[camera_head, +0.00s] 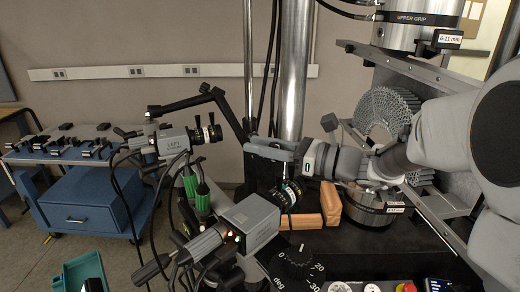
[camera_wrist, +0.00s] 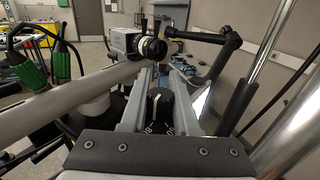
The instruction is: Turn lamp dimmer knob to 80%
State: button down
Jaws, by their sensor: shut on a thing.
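My gripper (camera_head: 262,146) reaches left across the middle of the head view, in front of the shiny column. In the wrist view, the two long grey fingers of my gripper (camera_wrist: 163,80) stand on either side of a black knob (camera_wrist: 157,104) and are shut on it. In the head view the knob is hidden behind the fingers.
Left camera (camera_head: 188,140) and a second grey camera (camera_head: 250,220) stand close to my gripper, with loose cables. A degree dial (camera_head: 298,258) is at the front. A slotted metal specimen (camera_head: 385,112) stands right. A blue cart (camera_head: 95,195) is at left.

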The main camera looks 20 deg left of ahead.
jog(key=shift+t, duration=0.3)
jog(key=c, duration=0.6)
grip_release()
jog(key=shift+c, duration=0.2)
jog(key=s+d+b, duration=0.2)
jog(key=s+d, duration=0.1)
jog(key=d, duration=1.4)
jog(key=shift+b, duration=0.3)
jog(key=shift+d, duration=0.1)
